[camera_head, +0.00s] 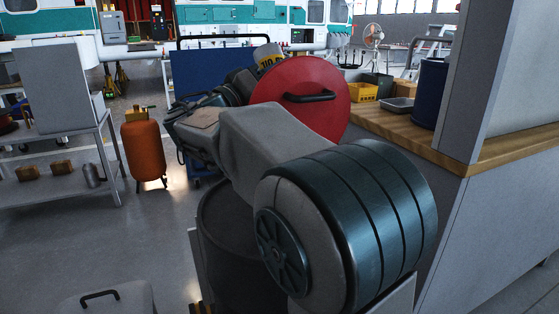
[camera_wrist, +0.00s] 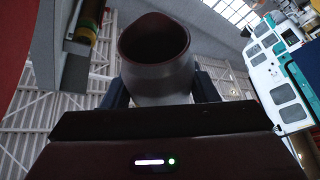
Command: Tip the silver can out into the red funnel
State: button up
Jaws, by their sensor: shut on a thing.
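In the wrist view my gripper (camera_wrist: 162,96) is shut on a grey metal can (camera_wrist: 160,85), with a dark finger on each side. The can's round open mouth shows, and its inside is dark, so I cannot tell what it holds. The hangar appears rolled in this view; I cannot tell the can's exact tilt. In the head view my arm hides the gripper and the held can. A red funnel is not clearly visible. A large red disc with a black handle (camera_head: 310,95) stands behind my arm.
A wooden-topped counter (camera_head: 470,155) at right carries a yellow crate (camera_head: 363,92), a metal tray (camera_head: 398,105) and a blue drum (camera_head: 430,92). An orange tank (camera_head: 144,150) stands beside a grey shelf cart (camera_head: 50,141) at left.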

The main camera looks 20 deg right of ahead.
aim_at(272, 45)
jog(key=shift+f, duration=0.1)
dwell(0.6)
jog(key=shift+w+r+n+p, duration=0.15)
jog(key=shift+r+n+p, duration=0.2)
jog(key=shift+p, duration=0.65)
jog(key=shift+n+t+y, duration=0.3)
jog(key=shift+n, duration=0.25)
jog(key=r+p, duration=0.1)
jog(key=p, duration=0.1)
jog(key=r+p, duration=0.2)
jog(key=p, duration=0.1)
jog(key=r+p, duration=0.2)
jog(key=shift+w+r+p, duration=0.15)
jog(key=shift+w+p, duration=0.1)
jog(key=shift+p, duration=0.05)
jog(key=shift+r, duration=0.2)
